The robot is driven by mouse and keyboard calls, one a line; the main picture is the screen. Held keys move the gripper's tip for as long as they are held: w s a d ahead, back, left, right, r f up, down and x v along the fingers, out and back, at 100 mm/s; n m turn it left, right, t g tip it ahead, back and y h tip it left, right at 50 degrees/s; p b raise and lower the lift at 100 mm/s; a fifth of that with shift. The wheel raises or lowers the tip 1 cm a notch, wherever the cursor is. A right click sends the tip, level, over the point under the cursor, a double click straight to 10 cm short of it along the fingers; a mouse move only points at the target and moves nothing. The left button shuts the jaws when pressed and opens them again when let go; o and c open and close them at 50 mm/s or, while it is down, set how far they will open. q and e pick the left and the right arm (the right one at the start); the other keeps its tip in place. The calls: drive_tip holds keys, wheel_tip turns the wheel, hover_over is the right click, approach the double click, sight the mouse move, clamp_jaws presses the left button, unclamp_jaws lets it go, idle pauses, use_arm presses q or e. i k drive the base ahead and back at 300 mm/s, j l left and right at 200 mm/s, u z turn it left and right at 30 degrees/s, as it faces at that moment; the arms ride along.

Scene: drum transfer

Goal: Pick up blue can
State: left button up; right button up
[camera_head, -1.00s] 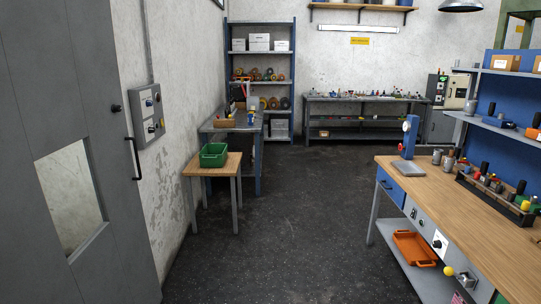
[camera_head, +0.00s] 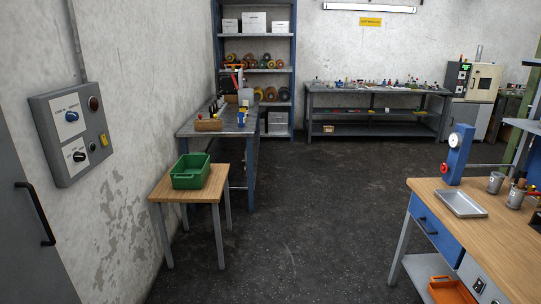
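No blue can can be made out for certain. A small blue object (camera_head: 241,118) stands on the grey workbench (camera_head: 190,130) along the left wall, too small to tell what it is. A green crate (camera_head: 191,171) sits on the small wooden table (camera_head: 206,190) in front of that bench; its inside is mostly hidden. Neither of my grippers shows in the view.
A wooden-topped workbench (camera_head: 495,206) with a blue drawer, metal tray (camera_head: 461,203) and cups stands at right. A shelf rack (camera_head: 253,52) and a long bench (camera_head: 375,92) line the back wall. The dark floor (camera_head: 310,220) between is clear.

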sight(241, 116)
drive_tip(key=i, duration=3.4)
drive_tip(key=i+l+u, duration=0.1)
drive_tip(key=i, duration=1.6)
drive_tip(key=i+l+u, duration=0.2)
drive_tip(key=i, duration=0.2)
drive_tip(key=i+u, duration=0.25)
drive_tip(key=i+l+u, duration=0.2)
drive_tip(key=i, duration=0.25)
